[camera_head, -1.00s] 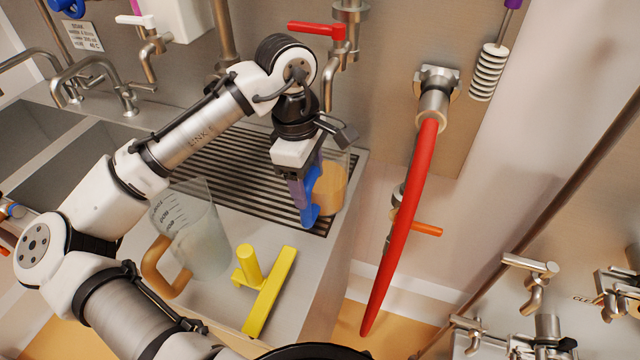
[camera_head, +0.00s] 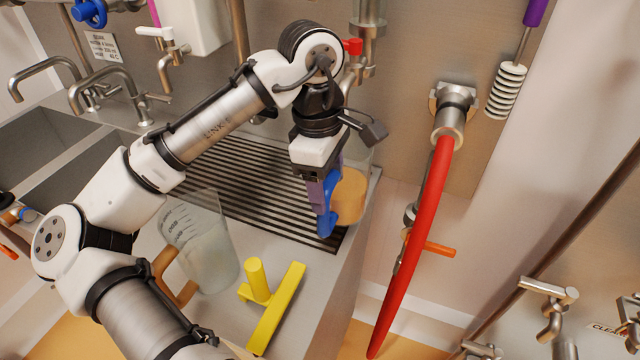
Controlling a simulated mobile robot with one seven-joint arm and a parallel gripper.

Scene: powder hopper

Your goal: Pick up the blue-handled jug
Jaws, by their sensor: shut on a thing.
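The blue-handled jug (camera_head: 351,196) is clear and holds tan-orange contents. It is over the right end of the slatted drain grid, partly hidden behind my gripper. Its blue handle (camera_head: 328,215) faces the front. My gripper (camera_head: 322,188) points down and is shut on this handle from above. The jug looks slightly tilted. I cannot tell surely whether its base is clear of the grid.
A clear jug with a tan handle (camera_head: 207,248) stands left on the steel counter. A yellow T-shaped object (camera_head: 272,305) lies in front. A red hose (camera_head: 414,235) hangs at right. A red-handled tap (camera_head: 352,47) is behind my wrist.

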